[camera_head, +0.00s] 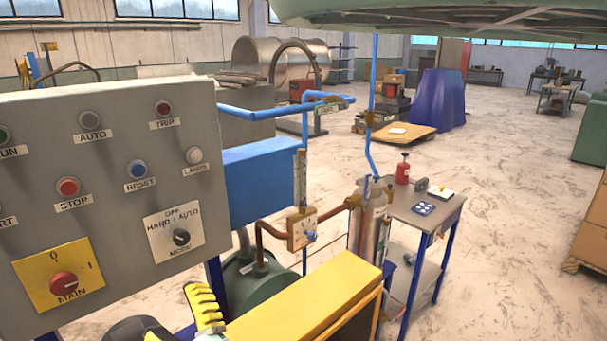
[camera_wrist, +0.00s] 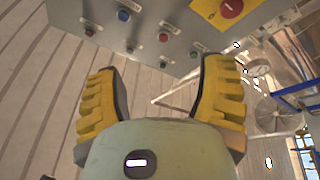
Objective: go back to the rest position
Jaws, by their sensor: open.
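My gripper (camera_wrist: 155,105) is open, its two yellow ridged fingers wide apart with nothing between them in the wrist view. In the head view one yellow ridged finger of it (camera_head: 204,305) shows at the bottom, in front of the grey control panel (camera_head: 110,200). The panel also shows along the top of the wrist view (camera_wrist: 150,25), beyond the fingertips. The fingers look apart from the panel's buttons. The panel carries a red MAIN switch (camera_head: 64,285) on a yellow plate and a black MODE selector (camera_head: 181,237).
Right of the panel are blue pipes (camera_head: 280,108), a copper pipe with a gauge box (camera_head: 301,230), and a yellow beam (camera_head: 305,300). A small metal cart (camera_head: 440,212) holds a red bottle (camera_head: 402,170) and small parts. Open floor (camera_head: 510,180) lies beyond the cart.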

